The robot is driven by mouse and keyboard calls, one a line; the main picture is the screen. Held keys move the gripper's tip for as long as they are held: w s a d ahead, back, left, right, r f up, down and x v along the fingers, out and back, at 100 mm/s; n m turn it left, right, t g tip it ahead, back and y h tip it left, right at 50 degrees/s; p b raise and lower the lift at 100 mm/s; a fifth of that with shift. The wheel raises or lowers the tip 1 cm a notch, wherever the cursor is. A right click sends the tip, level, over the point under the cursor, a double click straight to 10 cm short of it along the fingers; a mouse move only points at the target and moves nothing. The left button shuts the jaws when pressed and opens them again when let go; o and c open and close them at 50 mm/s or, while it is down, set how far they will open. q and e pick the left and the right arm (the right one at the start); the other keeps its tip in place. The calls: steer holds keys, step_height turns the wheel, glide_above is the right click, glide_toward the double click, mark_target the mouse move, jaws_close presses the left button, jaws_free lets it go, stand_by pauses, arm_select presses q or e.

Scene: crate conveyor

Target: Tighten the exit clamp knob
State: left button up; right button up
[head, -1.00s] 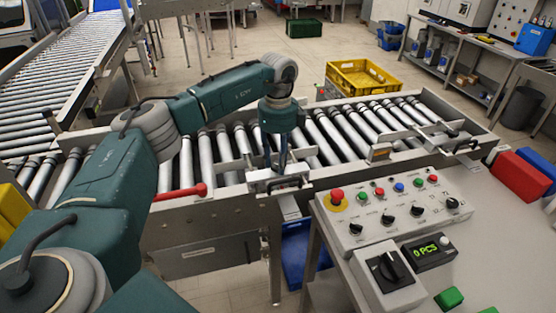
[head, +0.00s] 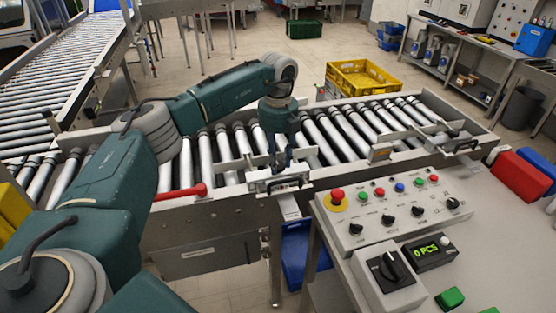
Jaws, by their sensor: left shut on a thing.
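My left gripper (head: 281,158) points straight down at the near side rail of the roller conveyor (head: 205,210). It is shut on the clamp knob, which is mostly hidden between and under the fingers. The metal clamp block (head: 262,185) with a dark bar sits on the rail just below the fingers. A second clamp bracket (head: 460,143) stands on the rail farther right, apart from the gripper. My right gripper is not in view.
A red lever (head: 182,192) lies along the rail left of the clamp. A control panel (head: 375,228) with an emergency stop (head: 337,195) and a counter stands close at right. A yellow crate (head: 362,76) is behind the conveyor. The rollers are empty.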

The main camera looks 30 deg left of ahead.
mark_target(278, 164)
arm_select(q)
steer(key=shift+r+m, duration=0.1)
steer(key=shift+m, duration=0.2)
steer(key=o, duration=1.1)
steer(key=shift+o, duration=0.2)
step_height(278, 164, up, 12)
